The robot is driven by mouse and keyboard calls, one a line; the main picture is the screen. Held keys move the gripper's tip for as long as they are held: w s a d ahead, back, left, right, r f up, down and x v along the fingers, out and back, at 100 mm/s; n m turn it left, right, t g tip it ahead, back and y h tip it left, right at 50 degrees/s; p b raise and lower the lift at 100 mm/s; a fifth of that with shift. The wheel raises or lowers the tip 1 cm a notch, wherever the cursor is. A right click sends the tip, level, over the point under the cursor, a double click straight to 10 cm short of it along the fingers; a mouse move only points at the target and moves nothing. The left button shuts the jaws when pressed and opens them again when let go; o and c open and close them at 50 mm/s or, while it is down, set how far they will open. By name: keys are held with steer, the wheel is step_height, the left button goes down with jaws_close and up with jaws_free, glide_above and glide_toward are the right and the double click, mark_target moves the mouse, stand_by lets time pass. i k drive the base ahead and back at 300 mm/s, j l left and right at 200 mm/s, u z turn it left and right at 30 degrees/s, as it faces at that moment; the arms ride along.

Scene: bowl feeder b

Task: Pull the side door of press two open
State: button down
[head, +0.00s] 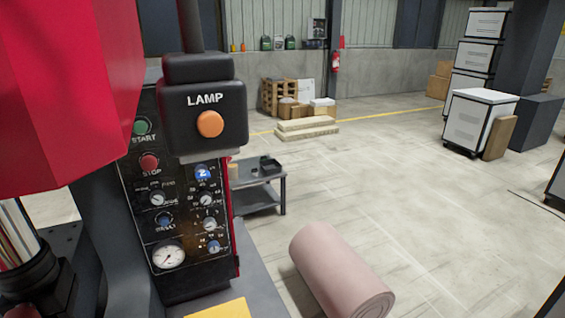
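A red and black machine fills the left side of the head view, with a large red housing (65,90) at the top. Its dark control panel (185,225) carries START and STOP buttons, several knobs and a gauge. A blue round mark (203,173) on the panel seems to read 2. A black box labelled LAMP (205,100) with an orange button sits above the panel. I cannot make out a side door or a handle on this machine. My gripper is not in view.
A pink roll (335,270) lies on the floor right of the machine. A low grey table (258,190) stands behind the panel. White cabinets (478,122) and a dark column (530,50) stand at the far right. The floor (400,190) between is clear.

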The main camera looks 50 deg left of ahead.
mark_target(235, 257)
steer(key=i+l+u, duration=0.15)
steer(key=i, duration=0.2)
steer(key=i+u, duration=0.15)
steer(key=i, duration=0.25)
steer(key=i+u, duration=0.15)
steer(key=u, duration=0.3)
steer(key=i+u, duration=0.2)
steer(key=u, duration=0.25)
steer(key=i+l+u, duration=0.1)
steer(key=u, duration=0.35)
steer(key=i+l+u, duration=0.2)
steer(key=u, duration=0.25)
steer(key=i+u, duration=0.25)
steer(key=u, duration=0.25)
steer(key=i+l+u, duration=0.2)
steer(key=u, duration=0.3)
steer(key=i+l+u, duration=0.2)
steer(key=u, duration=0.3)
steer(key=i+l+z, duration=0.25)
steer(key=i+l, duration=0.35)
